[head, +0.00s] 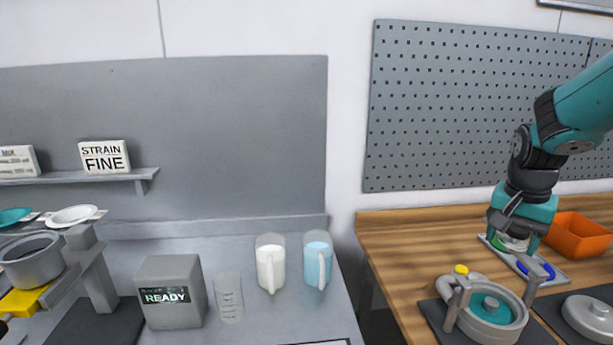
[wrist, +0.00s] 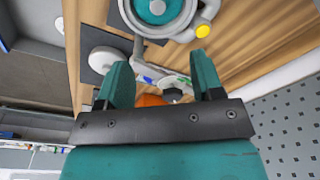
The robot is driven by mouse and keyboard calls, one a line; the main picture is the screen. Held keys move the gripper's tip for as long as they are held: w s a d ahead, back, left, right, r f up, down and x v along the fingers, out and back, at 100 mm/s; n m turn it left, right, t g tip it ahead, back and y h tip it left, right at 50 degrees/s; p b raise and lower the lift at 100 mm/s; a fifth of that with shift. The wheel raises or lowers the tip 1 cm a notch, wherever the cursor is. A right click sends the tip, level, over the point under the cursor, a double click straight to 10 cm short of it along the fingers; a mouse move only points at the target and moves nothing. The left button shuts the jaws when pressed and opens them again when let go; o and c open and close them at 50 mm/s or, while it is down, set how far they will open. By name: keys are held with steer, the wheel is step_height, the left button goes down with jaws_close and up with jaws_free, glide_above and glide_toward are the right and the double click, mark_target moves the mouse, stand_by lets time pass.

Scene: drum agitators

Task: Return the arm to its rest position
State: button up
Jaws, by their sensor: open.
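My gripper (head: 518,240) is at the end of my teal and black arm, at the right in the head view. It is above a grey tray with coloured rings on the wooden bench (head: 398,242). In the wrist view my gripper (wrist: 162,82) shows two teal fingers spread apart, with nothing held between them. A grey drum agitator (head: 491,312) with a teal centre and a yellow knob stands at the front of the bench; it also shows at the top of the wrist view (wrist: 158,12).
An orange bin (head: 578,236) stands right of my gripper, close to it. A round grey lid (head: 590,316) lies at the front right. A pegboard (head: 470,105) is on the wall behind. Two jugs, one white (head: 271,265) and one blue (head: 317,262), stand on the left grey counter beside a READY box (head: 170,285).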

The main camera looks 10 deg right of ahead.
steer(key=s+a+r+n+y, duration=0.25)
steer(key=a+n, duration=0.25)
steer(key=a, duration=0.5)
steer(key=s+a+r+n+y, duration=0.1)
steer(key=s+a+n, duration=0.25)
steer(key=a, duration=0.65)
steer(key=s+a+n+y, duration=0.2)
steer(key=s+a+n, duration=0.7)
steer(key=s, duration=0.3)
steer(key=shift+a+r+g, duration=0.4)
steer(key=shift+a, duration=0.5)
